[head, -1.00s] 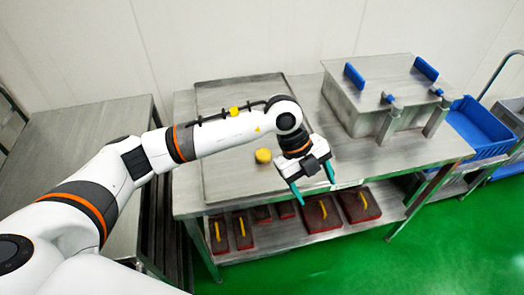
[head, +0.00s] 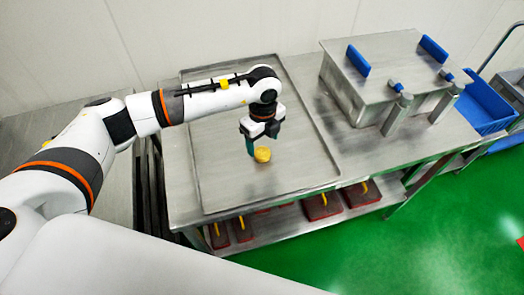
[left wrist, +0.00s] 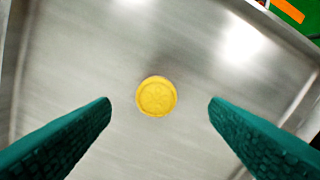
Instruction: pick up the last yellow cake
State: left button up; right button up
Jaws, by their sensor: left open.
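One round yellow cake (head: 263,155) lies on the metal tray (head: 215,185) on the steel table. In the left wrist view the cake (left wrist: 156,96) shows a patterned top and lies between and a little beyond the two green fingers. My left gripper (head: 261,146) is open and points down over the tray, right at the cake in the head view. In the left wrist view the open fingers (left wrist: 160,105) stand apart on either side, with nothing held. Whether they are at the cake's height I cannot tell. My right gripper is not in view.
A steel machine box (head: 385,75) with blue handles stands at the table's right. A blue crate (head: 478,108) is beyond it. Red-brown trays with yellow handles (head: 322,207) lie on the lower shelf. The tray around the cake is clear.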

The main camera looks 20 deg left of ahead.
aim_at(263, 152)
pick_arm(q)
jog(key=shift+f, duration=0.3)
jog(key=f, duration=0.1)
jog(key=f+p, duration=0.1)
jog(key=f, duration=0.2)
jog(key=shift+w+f+p, duration=0.15)
jog(key=shift+w+p, duration=0.1)
jog(key=shift+p, duration=0.05)
jog(key=shift+f, duration=0.35)
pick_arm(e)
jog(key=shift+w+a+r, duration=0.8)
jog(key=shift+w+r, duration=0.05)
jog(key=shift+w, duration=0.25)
pick_arm(q)
jog(key=shift+c, duration=0.5)
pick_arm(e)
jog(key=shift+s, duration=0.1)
pick_arm(q)
jog(key=c, duration=1)
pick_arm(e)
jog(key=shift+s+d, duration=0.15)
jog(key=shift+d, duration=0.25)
pick_arm(q)
jog(key=shift+r, duration=0.1)
